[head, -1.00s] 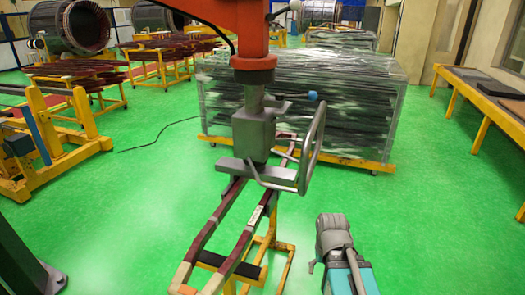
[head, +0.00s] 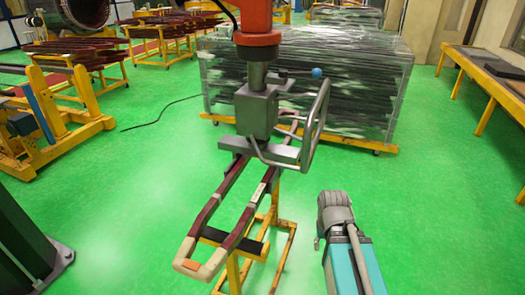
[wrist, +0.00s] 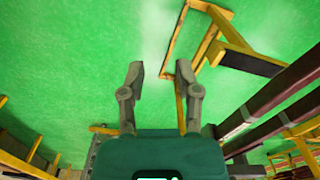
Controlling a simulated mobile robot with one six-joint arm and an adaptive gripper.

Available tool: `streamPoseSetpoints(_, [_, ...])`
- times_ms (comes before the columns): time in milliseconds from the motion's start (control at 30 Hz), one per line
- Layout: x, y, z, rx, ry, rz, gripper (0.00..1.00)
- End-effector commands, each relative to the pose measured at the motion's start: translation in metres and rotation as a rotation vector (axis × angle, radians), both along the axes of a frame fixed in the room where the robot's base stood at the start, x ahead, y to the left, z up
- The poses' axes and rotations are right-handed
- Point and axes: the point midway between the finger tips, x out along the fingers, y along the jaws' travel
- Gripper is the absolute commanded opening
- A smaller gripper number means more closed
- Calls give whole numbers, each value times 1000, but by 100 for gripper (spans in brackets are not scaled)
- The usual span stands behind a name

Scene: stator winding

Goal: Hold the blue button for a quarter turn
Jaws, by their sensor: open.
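The blue button (head: 317,72) is a small round blue knob on a short dark lever. It sticks out to the right of the grey lifting head (head: 258,112), below an orange column (head: 256,22). The lifting head has a bent tubular handle (head: 318,122) on its right and sits over a long dark-red coil (head: 222,200) with pale ends. My gripper (wrist: 160,70) shows in the wrist view with two grey fingers spread apart and nothing between them. In the head view my arm is low on the right, well apart from the button. The button is not seen in the wrist view.
A yellow stand (head: 252,248) is under the coil; its frame also shows in the wrist view (wrist: 195,60). A wrapped stack (head: 300,95) stands behind the lifting head. A yellow-legged bench (head: 490,75) is at the right. Green floor (head: 430,220) is clear on the right.

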Motion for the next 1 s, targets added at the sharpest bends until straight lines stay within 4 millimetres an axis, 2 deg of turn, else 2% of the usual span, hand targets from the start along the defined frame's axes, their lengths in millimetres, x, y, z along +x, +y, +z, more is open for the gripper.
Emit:
streamPoseSetpoints(33, [0, 0, 0, 0, 0, 0, 24])
streamPoseSetpoints(167, [0, 0, 0, 0, 0, 0, 0])
streamPoseSetpoints(1000, [0, 0, 0, 0, 0, 0, 0])
